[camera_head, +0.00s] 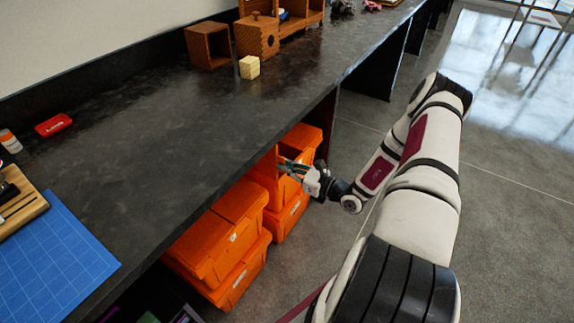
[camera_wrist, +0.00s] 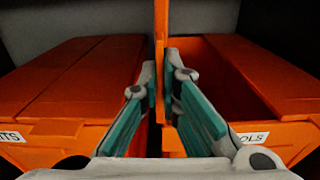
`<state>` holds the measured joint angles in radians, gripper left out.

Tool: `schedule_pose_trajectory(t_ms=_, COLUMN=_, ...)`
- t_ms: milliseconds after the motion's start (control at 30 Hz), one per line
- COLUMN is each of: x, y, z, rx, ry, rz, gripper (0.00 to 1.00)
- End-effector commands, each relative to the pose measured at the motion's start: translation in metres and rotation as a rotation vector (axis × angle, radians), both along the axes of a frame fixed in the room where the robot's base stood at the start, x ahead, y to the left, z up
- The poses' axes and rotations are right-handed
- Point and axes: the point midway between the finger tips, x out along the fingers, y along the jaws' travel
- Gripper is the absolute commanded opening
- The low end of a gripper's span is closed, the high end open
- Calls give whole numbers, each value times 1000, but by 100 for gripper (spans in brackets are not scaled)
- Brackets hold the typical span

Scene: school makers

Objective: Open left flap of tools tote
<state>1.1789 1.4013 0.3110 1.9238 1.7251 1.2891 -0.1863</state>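The tools tote (camera_wrist: 290,140) is the orange bin on the right in the wrist view, with a label partly hidden by my finger. Its left flap (camera_wrist: 161,25) stands upright, seen edge-on, and the left half of the tote is open and dark inside. Its right flap (camera_wrist: 270,75) is down. My gripper (camera_wrist: 161,75) has one finger on each side of the upright flap, close to it. I cannot tell whether the fingers press on it. In the head view my gripper (camera_head: 284,168) reaches under the counter at the tote (camera_head: 262,178).
A closed orange tote (camera_wrist: 75,75) stands directly left of the tools tote in the wrist view. More orange totes (camera_head: 222,232) are stacked under the dark counter (camera_head: 190,125), whose edge is above my gripper. The floor (camera_head: 520,200) to the right is clear.

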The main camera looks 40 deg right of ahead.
Motion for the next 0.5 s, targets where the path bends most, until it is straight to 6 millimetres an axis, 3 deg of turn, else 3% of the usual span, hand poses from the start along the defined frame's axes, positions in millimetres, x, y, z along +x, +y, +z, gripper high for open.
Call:
schedule_pose_trajectory(t_ms=400, x=-1, y=0, z=-2, rx=-6, ry=2, rz=-1, gripper=0)
schedule_pose_trajectory(t_ms=500, x=-1, y=0, z=-2, rx=-5, ry=2, rz=-1, gripper=25)
